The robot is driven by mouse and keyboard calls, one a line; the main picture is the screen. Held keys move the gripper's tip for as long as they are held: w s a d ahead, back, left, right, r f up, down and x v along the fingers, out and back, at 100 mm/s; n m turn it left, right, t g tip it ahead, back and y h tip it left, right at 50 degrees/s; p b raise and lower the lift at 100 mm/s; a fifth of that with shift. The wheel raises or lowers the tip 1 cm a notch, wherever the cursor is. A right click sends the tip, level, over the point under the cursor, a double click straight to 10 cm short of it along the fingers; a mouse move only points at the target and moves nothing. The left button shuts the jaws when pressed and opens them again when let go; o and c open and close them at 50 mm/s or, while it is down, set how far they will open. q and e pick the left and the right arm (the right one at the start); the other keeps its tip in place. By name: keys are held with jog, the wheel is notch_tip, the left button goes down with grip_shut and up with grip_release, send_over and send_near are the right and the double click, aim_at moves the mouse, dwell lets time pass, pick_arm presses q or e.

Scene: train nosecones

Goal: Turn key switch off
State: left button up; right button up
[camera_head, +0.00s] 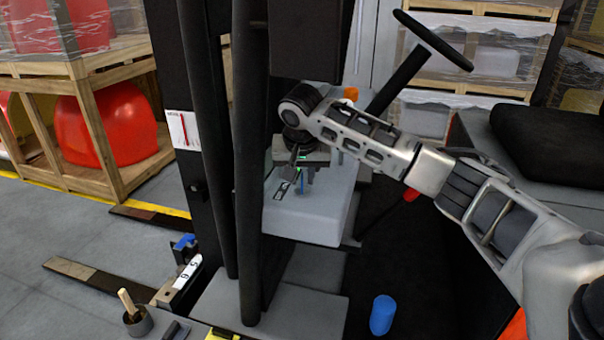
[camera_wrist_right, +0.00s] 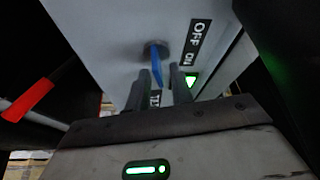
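The key switch is a blue key (camera_wrist_right: 155,56) in a round grey socket (camera_wrist_right: 152,47) on a light grey panel (camera_wrist_right: 105,35), seen in the right wrist view. A black label (camera_wrist_right: 198,32) reading OFF is to the right of the key. My right gripper (camera_wrist_right: 160,72) is open. Its two dark fingers point at the panel, with the key in the gap just beyond the tips; I cannot tell whether they touch it. In the head view, my right gripper (camera_head: 296,163) is over the grey box (camera_head: 312,218), where the key is small and partly hidden. My left gripper is not in view.
A black steering wheel (camera_head: 433,40) and a dark seat (camera_head: 545,135) are near my right arm. Black mast posts (camera_head: 250,150) stand just left of the switch box. A red lever (camera_wrist_right: 30,100) shows at left in the wrist view.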

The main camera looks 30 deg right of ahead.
grip_shut()
jog(key=shift+n, duration=0.3)
jog(key=n+y, duration=0.1)
jog(key=n, duration=0.2)
jog(key=n+y, duration=0.1)
jog(key=n, duration=0.2)
jog(key=shift+a+t+y, duration=0.2)
jog(key=shift+t+y, duration=0.1)
jog(key=shift+t, duration=0.1)
jog(key=n, duration=0.2)
jog(key=n+y, duration=0.1)
jog(key=n, duration=0.1)
jog(key=shift+a+n+y, duration=0.1)
jog(key=shift+n+y, duration=0.2)
jog(key=shift+a+n+g+y, duration=0.1)
jog(key=shift+n+g+y, duration=0.45)
jog(key=shift+n, duration=1.35)
jog(key=shift+o, duration=1.2)
grip_release()
